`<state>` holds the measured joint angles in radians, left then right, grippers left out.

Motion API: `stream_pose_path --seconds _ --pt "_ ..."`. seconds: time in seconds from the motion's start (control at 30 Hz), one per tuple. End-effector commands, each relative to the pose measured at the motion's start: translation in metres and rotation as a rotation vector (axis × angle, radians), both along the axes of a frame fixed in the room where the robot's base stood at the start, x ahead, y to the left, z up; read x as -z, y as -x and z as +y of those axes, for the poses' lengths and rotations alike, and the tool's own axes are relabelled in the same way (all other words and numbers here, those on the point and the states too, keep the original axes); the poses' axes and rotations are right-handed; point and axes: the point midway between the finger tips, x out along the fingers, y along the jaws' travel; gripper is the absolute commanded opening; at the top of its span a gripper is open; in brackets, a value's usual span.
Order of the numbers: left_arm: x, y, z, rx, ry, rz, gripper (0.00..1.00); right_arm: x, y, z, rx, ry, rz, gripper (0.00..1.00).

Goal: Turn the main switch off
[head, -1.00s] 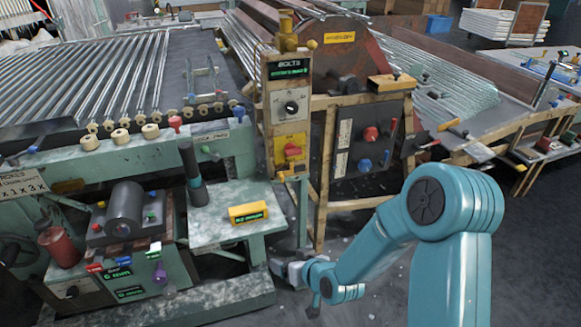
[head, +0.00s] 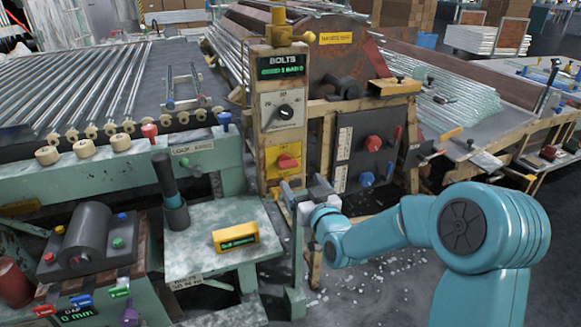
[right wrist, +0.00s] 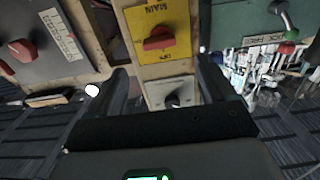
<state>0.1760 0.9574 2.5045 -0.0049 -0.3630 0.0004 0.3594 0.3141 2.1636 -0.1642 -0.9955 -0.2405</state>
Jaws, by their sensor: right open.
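The main switch is a red knob (head: 288,162) on a yellow plate, low on the tan control post (head: 262,120). In the right wrist view the red knob (right wrist: 158,40) lies crosswise on the yellow plate (right wrist: 160,18), which is lettered MAIN and OFF. My right gripper (head: 288,188) is just below the switch plate in the head view. In the right wrist view its two dark fingers are apart with nothing between them, and the knob shows ahead beyond their gap (right wrist: 163,75). I see no contact with the knob. My left gripper is out of view.
A white-plated dial (head: 284,112) and a BOLTS display (head: 281,67) sit above the switch. To the right, a grey panel (head: 362,150) carries red and blue knobs. A green bench (head: 215,235) with a yellow box (head: 236,237) stands at lower left.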

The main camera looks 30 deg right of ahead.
Motion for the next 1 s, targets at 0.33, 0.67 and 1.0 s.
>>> stream_pose_path --seconds 0.33,0.67,1.0 --pt "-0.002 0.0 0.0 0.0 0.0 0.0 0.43 0.001 -0.071 -0.019 -0.001 0.0 0.0 0.83" --pt "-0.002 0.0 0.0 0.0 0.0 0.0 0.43 0.001 -0.091 -0.023 0.0 -0.001 0.002 0.83" --pt "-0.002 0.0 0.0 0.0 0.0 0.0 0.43 0.001 -0.09 -0.023 0.0 -0.001 0.002 0.28"
